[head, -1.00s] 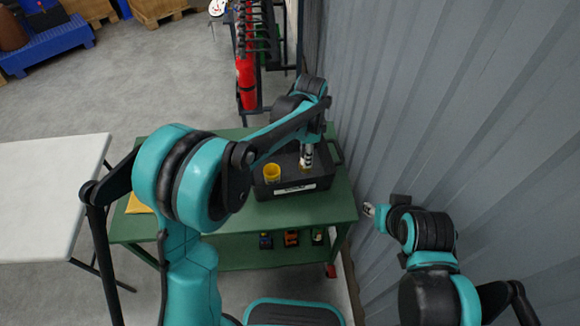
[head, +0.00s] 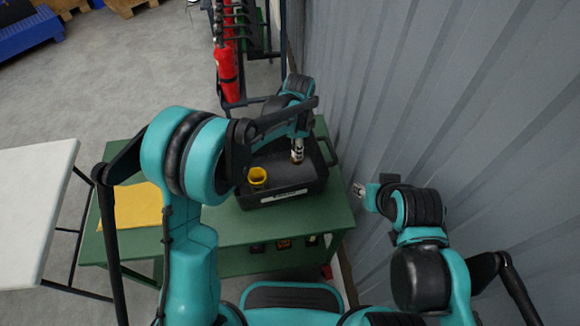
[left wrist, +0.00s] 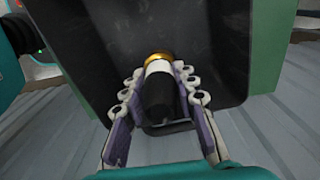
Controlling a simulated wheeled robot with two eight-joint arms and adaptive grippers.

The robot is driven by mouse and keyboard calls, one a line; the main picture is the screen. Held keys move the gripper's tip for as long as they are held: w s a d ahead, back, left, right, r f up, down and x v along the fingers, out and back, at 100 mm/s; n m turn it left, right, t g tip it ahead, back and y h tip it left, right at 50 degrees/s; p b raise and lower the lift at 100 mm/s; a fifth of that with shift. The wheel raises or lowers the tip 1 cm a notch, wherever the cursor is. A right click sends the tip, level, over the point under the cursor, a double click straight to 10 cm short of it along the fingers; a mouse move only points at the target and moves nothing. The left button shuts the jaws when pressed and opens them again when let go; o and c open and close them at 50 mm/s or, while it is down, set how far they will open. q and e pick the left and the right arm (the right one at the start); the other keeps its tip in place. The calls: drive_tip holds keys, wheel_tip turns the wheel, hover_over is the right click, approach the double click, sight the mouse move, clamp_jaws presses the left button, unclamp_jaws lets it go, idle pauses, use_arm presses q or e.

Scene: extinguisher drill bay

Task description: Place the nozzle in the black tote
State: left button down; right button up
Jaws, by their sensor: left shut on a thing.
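The black tote (head: 285,192) stands on the green workbench, with a pale label on its near side. My left gripper (head: 297,148) is over the right part of the tote, pointing down into it. In the left wrist view the left gripper (left wrist: 157,82) is shut on the nozzle (left wrist: 158,92), which has a black body, a white band and a brass-coloured end. The nozzle's end points toward the dark tote interior; I cannot tell whether it touches the floor. My right gripper (head: 358,190) is small beside the wall, its jaws unclear.
A yellow cup-like piece (head: 257,177) is in the tote's left part. A yellow sheet (head: 135,207) lies on the left of the green workbench (head: 225,228). A white table (head: 35,190) stands at left, a red extinguisher (head: 228,72) on a rack behind, a corrugated wall (head: 450,90) at right.

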use_arm(q)
wheel_tip(320, 180, down, 7)
drive_tip(key=shift+f+b, duration=0.1)
drive_tip(key=shift+b, duration=1.05)
drive_tip(key=shift+f, duration=0.1)
drive_tip(key=c, duration=1.2)
unclamp_jaws()
